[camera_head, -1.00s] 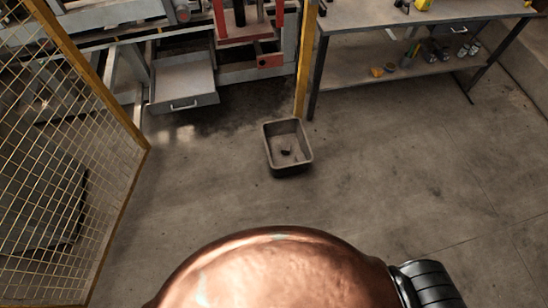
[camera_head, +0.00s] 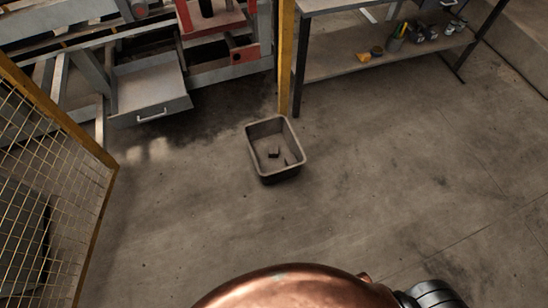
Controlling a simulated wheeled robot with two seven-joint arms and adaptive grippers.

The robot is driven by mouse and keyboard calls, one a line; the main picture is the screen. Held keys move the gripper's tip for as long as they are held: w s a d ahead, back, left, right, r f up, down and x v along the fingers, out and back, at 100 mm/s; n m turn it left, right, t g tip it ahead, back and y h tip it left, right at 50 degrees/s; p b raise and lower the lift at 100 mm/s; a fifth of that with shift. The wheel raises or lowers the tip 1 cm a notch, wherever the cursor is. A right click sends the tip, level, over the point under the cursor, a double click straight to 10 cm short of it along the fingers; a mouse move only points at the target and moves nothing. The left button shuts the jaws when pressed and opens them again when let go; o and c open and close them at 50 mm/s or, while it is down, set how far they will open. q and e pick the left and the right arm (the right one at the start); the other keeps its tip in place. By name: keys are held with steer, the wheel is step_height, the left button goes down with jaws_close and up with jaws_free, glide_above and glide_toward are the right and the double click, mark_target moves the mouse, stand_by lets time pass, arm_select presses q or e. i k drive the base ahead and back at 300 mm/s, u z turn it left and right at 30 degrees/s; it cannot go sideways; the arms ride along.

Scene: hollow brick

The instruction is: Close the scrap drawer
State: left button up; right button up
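The scrap drawer (camera_head: 150,92) is a grey metal drawer low in the machine frame at the upper left. It is pulled out, and its inside looks empty. A light bar handle (camera_head: 151,116) is on its front face. Neither of my grippers shows in the head view. Only a copper-coloured rounded part of mine and a dark ribbed part of mine show at the bottom edge, well apart from the drawer.
A grey bin (camera_head: 276,150) with small dark pieces stands on the floor. A yellow post (camera_head: 286,60) and a workbench (camera_head: 390,50) are behind it. A yellow mesh fence (camera_head: 45,190) is at the left. Floor (camera_head: 190,210) before the drawer is clear.

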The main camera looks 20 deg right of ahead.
mark_target(144, 90)
steer(key=u, duration=0.1)
steer(key=i, duration=1.65)
steer(key=z, duration=0.5)
